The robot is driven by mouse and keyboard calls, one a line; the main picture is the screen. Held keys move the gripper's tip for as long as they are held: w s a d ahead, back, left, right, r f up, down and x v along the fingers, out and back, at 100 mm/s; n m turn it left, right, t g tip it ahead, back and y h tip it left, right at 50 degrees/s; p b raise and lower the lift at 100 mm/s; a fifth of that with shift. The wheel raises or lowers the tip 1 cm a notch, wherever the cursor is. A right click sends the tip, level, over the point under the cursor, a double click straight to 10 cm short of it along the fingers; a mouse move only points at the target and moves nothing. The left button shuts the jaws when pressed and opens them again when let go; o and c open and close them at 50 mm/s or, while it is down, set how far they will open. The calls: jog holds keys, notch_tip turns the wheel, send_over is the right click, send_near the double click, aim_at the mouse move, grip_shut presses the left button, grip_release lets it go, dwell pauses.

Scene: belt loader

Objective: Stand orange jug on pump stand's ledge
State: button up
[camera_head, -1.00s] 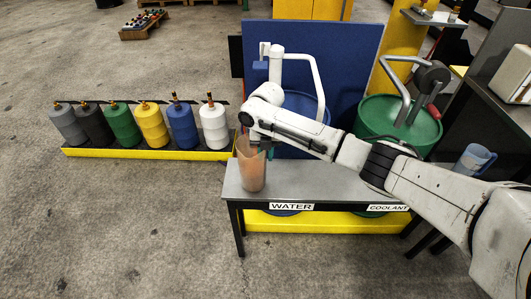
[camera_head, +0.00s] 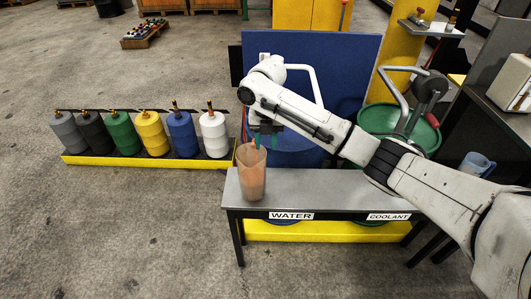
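The translucent orange jug (camera_head: 251,176) stands upright on the left end of the pump stand's grey ledge (camera_head: 330,186), left of and above the WATER label. My gripper (camera_head: 266,142) is just behind and above the jug's rim. Whether a finger touches the jug is hard to tell.
A blue drum (camera_head: 297,152) and a green drum (camera_head: 385,118) stand behind the ledge. A blue jug (camera_head: 476,163) sits at right. Coloured containers (camera_head: 152,136) stand in a yellow-edged tray at left. The ledge's middle is bare.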

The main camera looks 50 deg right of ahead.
jog(key=shift+r, duration=1.45)
jog(key=w+a+f+m+t+y, duration=0.1)
jog(key=a+f+m, duration=0.15)
jog(key=a, duration=0.65)
jog(key=w+a+f+m+t+y, duration=0.1)
jog(key=a+f+m+y, duration=0.15)
jog(key=a, duration=0.65)
jog(key=s+a+f+m, duration=0.4)
jog(key=s+a+m, duration=0.2)
jog(key=a, duration=0.3)
jog(key=s+f+m, duration=0.5)
jog(key=s+m, duration=0.3)
jog(key=s, duration=0.3)
jog(key=s+d+f+m+h, duration=0.1)
jog(key=s+d+m+h, duration=0.1)
jog(key=s, duration=0.6)
jog(key=s+d+f+m+g+h, duration=0.1)
jog(key=s+d+m, duration=0.3)
jog(key=s, duration=0.4)
jog(key=shift+d+f+m+h, duration=0.15)
jog(key=shift+d+m+h, duration=0.2)
jog(key=shift+m, duration=0.25)
